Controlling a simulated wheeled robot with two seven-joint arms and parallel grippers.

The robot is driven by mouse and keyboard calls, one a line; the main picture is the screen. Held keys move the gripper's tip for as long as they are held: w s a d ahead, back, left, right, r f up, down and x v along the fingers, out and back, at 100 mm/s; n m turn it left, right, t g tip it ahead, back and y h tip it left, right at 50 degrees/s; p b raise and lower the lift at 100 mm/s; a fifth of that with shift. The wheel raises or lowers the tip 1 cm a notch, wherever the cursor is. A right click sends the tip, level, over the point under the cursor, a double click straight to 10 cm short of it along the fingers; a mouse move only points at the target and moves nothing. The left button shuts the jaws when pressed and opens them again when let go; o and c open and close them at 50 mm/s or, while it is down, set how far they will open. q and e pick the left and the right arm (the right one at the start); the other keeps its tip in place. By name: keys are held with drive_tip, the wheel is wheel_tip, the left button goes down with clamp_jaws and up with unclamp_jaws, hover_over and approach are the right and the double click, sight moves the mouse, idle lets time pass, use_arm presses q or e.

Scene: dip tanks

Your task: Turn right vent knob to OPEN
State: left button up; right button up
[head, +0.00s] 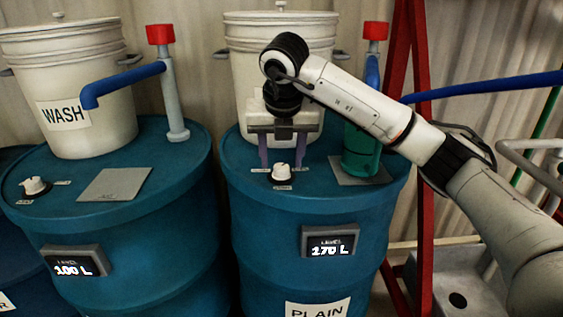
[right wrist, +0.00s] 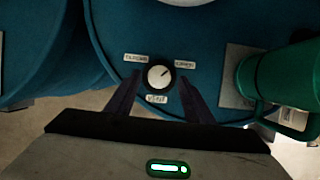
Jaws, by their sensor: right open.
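The right vent knob (head: 283,172) is a small white round knob on top of the blue drum marked PLAIN (head: 315,205). In the right wrist view the knob (right wrist: 159,76) has a label on its left that seems to read CLOSED (right wrist: 134,58), one on its right that seems to read OPEN (right wrist: 184,65), and a VENT label below. A dark mark on the knob points to the upper right. My right gripper (head: 282,162) is open and points down, its two dark fingers apart on either side of the knob. I cannot tell whether they touch it. My left gripper is not in view.
A green mug (head: 361,152) stands on a grey plate right of the knob. A white bucket (head: 245,65) is behind the gripper. The left drum carries a WASH bucket (head: 95,90), a blue spout (head: 122,82) and another knob (head: 35,186). A red frame (head: 425,130) stands at right.

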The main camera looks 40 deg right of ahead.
drive_tip(key=v, duration=0.8)
drive_tip(key=shift+r, duration=0.2)
